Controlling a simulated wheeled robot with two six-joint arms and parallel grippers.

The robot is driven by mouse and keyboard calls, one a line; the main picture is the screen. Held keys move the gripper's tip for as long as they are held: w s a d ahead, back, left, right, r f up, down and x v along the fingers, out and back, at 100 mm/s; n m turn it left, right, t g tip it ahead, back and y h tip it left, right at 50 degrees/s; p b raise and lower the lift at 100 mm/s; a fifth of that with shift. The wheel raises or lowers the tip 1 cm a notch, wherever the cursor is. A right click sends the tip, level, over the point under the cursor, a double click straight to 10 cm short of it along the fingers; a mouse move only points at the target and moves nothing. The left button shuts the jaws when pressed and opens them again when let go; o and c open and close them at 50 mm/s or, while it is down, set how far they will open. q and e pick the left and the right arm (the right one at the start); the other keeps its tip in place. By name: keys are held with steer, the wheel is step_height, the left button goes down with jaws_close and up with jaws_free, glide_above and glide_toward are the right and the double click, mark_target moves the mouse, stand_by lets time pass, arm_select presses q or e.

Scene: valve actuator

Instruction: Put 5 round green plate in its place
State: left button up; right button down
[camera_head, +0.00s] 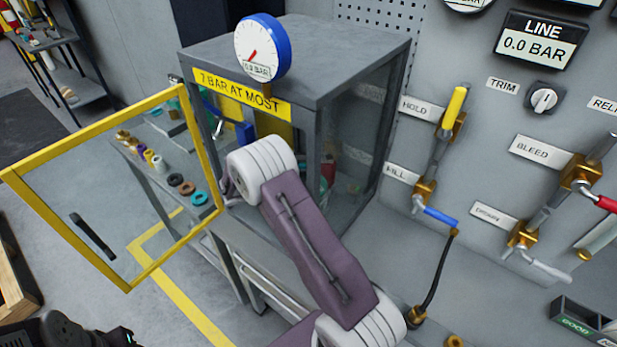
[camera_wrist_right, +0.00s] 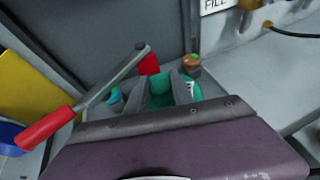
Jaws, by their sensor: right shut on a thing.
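My right arm reaches into the grey cabinet (camera_head: 355,70) through its open front. In the right wrist view, the right gripper (camera_wrist_right: 160,84) is shut on a green round piece (camera_wrist_right: 160,96), seen between its dark fingers. Another green surface with a white mark (camera_wrist_right: 193,89) shows just right of the fingers. I cannot tell whether it is the same piece, and no full numeral is readable. The seat under it is hidden by the gripper. A dark shape at the lower left of the head view looks like my left gripper (camera_head: 85,333); its jaws are unclear.
A yellow-framed door (camera_head: 108,128) stands open at left. A red-handled lever (camera_wrist_right: 80,105) crosses close left of the right gripper. A copper-and-green fitting (camera_wrist_right: 191,63) stands behind it. Several coloured rings (camera_head: 188,187) show through the door. Valves and a hose (camera_head: 437,270) are at right.

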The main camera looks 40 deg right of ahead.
steer(key=shift+r, duration=0.1)
steer(key=shift+f+b, duration=0.7)
steer(key=shift+f, duration=0.45)
steer(key=c, duration=1)
jaws_free()
steer(key=shift+c, duration=0.2)
steer(key=shift+a, duration=0.15)
steer(key=b+v, duration=0.1)
steer(key=v, duration=0.8)
steer(key=shift+s, duration=0.1)
